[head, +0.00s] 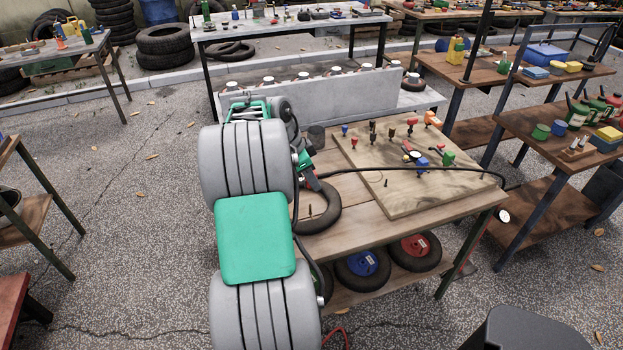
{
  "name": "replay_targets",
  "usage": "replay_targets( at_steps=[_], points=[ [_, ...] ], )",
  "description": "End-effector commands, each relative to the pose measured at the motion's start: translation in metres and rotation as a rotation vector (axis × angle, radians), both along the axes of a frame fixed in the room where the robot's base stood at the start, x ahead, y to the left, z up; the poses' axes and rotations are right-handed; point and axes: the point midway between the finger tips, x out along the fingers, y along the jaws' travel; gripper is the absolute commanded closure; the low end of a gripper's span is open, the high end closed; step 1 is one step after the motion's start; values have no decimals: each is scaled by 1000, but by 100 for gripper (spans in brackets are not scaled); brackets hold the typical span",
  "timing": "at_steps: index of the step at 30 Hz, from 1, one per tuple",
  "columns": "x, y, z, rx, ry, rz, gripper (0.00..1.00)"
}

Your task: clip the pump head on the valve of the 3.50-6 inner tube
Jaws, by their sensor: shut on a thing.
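A black inner tube (333,216) lies as a ring on the wooden cart top, partly hidden behind my arm. A small thin stem, which looks like its valve (309,211), shows inside the ring. My gripper (311,181) is just above the tube's far side, shut on a small dark and red thing that I take as the pump head. A black hose (420,169) runs from there to the right across the board. The pump head's outline is too small to make out, and I cannot tell whether it touches the tube. The size marking is not readable.
A raised wooden board (400,205) with several coloured fittings (415,158) covers the cart's right part. A dark cup (317,136) stands behind the tube. Wheels with blue (363,263) and red (415,246) hubs sit on the lower shelf. A grey block (330,100) stands behind the cart.

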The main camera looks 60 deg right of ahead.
Motion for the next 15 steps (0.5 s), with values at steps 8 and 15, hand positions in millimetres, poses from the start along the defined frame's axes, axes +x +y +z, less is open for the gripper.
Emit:
replay_targets(
  at_steps=[8, 15],
  points=[
    [2, 2, -18, -1, 2, 2, 100],
    [2, 2, -46, -1, 2, 1, 100]
  ],
)
